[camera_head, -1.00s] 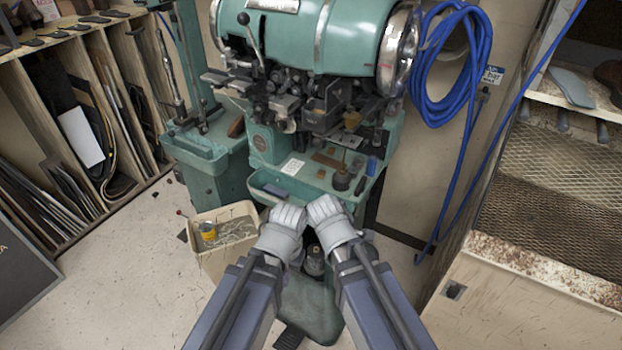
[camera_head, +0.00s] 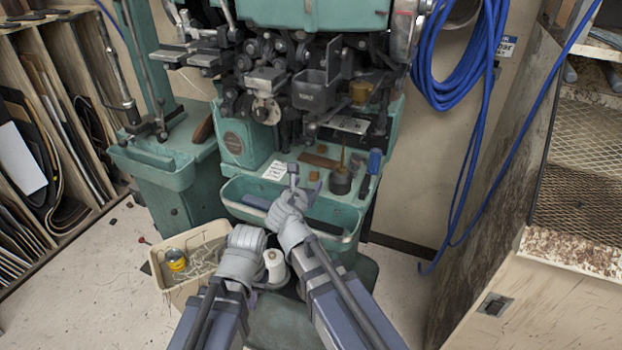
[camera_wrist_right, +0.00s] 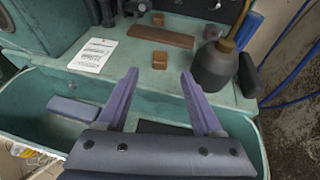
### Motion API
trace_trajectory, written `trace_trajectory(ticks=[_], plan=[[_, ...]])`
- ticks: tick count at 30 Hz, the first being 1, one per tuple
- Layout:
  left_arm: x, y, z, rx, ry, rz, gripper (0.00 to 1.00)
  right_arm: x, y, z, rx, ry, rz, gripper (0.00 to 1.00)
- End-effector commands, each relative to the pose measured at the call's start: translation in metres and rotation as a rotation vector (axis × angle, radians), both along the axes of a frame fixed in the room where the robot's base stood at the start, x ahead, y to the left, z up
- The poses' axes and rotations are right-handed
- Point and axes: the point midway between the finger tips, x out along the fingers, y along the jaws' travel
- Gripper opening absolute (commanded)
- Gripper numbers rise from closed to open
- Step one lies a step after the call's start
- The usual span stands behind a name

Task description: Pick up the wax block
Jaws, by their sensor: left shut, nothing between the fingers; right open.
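A small amber-brown block (camera_head: 314,175), which looks like the wax block, lies on the green machine's ledge, in front of a flat brown bar (camera_head: 319,160). In the right wrist view this block (camera_wrist_right: 160,60) appears just beyond the gap between my right fingertips. A second small brown block (camera_wrist_right: 158,19) lies behind the bar. My right gripper (camera_head: 303,182) is open and empty, over the green tray, short of the block; its two fingers show in the right wrist view (camera_wrist_right: 159,74).
A dark oil can (camera_wrist_right: 213,65) stands close right of the block, with a blue-handled tool (camera_head: 373,168) beyond. A paper label (camera_wrist_right: 93,54) lies left. The green tray (camera_head: 232,196) juts out in front. Machine parts (camera_head: 312,90) overhang the ledge. A bin (camera_head: 158,268) holds thread.

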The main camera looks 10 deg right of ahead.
Motion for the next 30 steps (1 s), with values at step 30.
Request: trace_trajectory(ticks=[30], plan=[[0.0,0.0,-0.027,0.0,0.0,0.0,0.0,0.064,-0.029,-0.028,0.005,0.0,-0.002,0.68]])
